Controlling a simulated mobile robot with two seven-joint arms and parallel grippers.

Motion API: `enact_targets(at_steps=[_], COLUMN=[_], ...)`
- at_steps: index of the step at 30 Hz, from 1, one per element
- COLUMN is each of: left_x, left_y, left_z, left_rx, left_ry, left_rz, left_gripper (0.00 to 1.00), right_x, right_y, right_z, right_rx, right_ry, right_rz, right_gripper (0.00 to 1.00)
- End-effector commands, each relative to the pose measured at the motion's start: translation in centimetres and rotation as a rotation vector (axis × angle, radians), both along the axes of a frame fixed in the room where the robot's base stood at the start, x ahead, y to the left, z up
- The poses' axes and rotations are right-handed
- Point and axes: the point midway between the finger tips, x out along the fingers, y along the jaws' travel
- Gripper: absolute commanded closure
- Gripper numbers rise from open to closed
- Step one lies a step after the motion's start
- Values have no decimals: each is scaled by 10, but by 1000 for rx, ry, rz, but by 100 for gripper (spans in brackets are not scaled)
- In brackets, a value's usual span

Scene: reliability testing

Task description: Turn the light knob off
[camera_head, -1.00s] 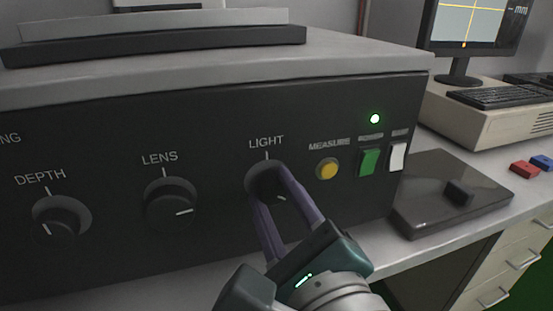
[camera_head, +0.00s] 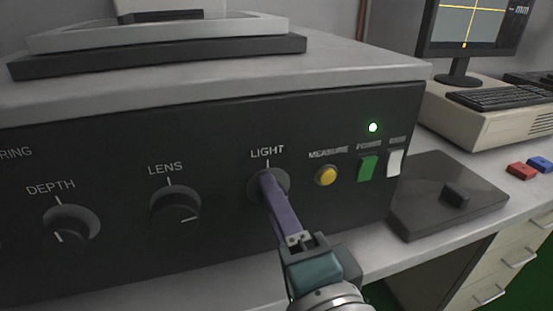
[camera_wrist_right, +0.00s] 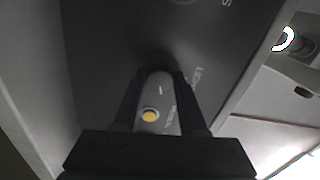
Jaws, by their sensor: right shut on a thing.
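The LIGHT knob (camera_head: 282,183) is a round black knob on the dark front panel, under its white label. My right gripper (camera_head: 267,181) is shut on it, with purple fingers pointing into the panel. In the head view the fingers line up one behind the other and cover much of the knob, so its pointer mark is hidden. In the right wrist view the two dark fingers (camera_wrist_right: 155,72) reach to either side of the knob (camera_wrist_right: 155,57). My left gripper is not in view.
The LENS knob (camera_head: 175,207) and DEPTH knob (camera_head: 70,226) are left of it. The yellow MEASURE button (camera_head: 326,176), green switch (camera_head: 367,168) and white switch (camera_head: 394,163) are close on the right. A lit green lamp (camera_head: 373,127) is above them. A dark plate (camera_head: 425,215) lies on the bench.

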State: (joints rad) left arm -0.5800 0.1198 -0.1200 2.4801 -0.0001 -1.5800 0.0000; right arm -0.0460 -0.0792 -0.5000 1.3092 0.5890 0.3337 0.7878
Motion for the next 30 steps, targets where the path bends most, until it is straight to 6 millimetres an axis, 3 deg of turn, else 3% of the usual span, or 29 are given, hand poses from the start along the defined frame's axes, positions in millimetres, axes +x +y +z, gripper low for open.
enact_targets(at_steps=[30], left_x=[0], left_y=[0], left_z=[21], left_rx=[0], left_ry=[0], left_rz=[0], left_gripper=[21], right_x=[1], right_y=[-1], right_z=[-1], right_rx=[-904], right_ry=[-295], right_rz=[-2], right_gripper=[100])
